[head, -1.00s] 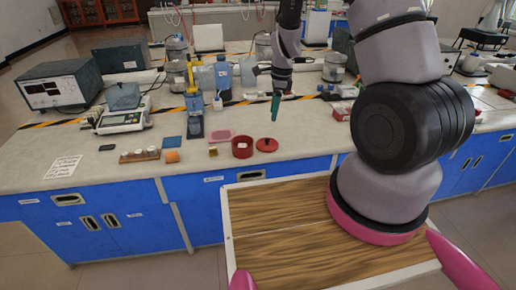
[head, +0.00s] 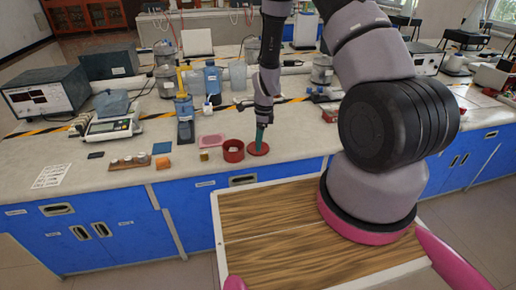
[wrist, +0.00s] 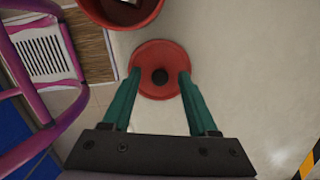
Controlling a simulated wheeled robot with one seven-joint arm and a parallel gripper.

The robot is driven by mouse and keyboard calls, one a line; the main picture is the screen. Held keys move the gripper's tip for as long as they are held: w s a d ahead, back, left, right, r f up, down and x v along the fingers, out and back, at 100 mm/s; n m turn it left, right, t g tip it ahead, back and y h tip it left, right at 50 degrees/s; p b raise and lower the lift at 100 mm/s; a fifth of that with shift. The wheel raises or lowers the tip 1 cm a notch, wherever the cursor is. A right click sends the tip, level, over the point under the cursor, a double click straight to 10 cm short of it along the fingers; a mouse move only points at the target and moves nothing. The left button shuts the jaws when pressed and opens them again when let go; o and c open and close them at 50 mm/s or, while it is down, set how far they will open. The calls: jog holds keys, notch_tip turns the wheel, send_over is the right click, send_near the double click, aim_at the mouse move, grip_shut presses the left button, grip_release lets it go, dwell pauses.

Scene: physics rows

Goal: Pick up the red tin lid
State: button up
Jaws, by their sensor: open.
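The red tin lid (head: 258,149) lies flat on the lab counter. In the wrist view the lid (wrist: 160,55) is a red disc with a dark round knob (wrist: 160,76) at its middle. My gripper (head: 260,138) points down at the lid, with its green fingers just above or at it. In the wrist view my gripper (wrist: 158,76) is open, one finger on each side of the knob and apart from it. I cannot tell whether the fingertips touch the lid. The red tin (head: 233,151) stands open just left of the lid.
A small yellowish block (head: 204,155), a pink dish (head: 211,140) and an orange block (head: 163,162) are left of the tin. Blue bottles stand behind. The counter right of the lid is clear up to a red-and-white item (head: 331,113).

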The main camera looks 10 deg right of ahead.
grip_shut()
jog(key=shift+r, duration=0.15)
